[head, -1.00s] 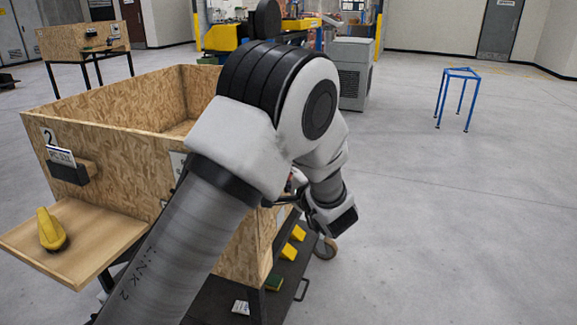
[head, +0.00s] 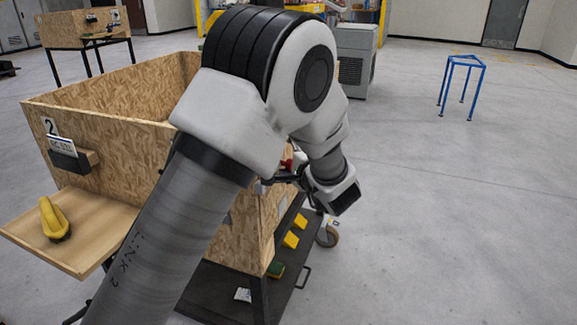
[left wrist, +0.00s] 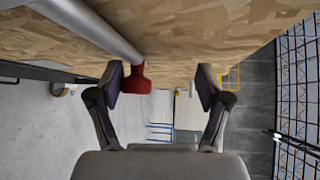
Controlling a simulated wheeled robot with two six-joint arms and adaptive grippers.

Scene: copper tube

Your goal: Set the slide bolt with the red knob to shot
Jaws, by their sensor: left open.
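The red knob (left wrist: 136,79) of the slide bolt shows in the left wrist view, at the end of a silver rod (left wrist: 95,28) that runs along the chipboard wall. My left gripper (left wrist: 160,72) is open, its fingers pointing at the wall. The knob lies between the fingers, much closer to the left-hand one; I cannot tell whether they touch. In the head view a bit of red (head: 288,164) shows beside my left wrist, and my arm hides most of the bolt. My right gripper is not in view.
The chipboard box (head: 105,133) stands on a dark wheeled cart (head: 215,285). A side shelf (head: 90,245) holds a yellow object (head: 54,218). Yellow blocks (head: 291,239) lie on the cart's lower deck. A blue stand (head: 463,85) is far right; the floor between is clear.

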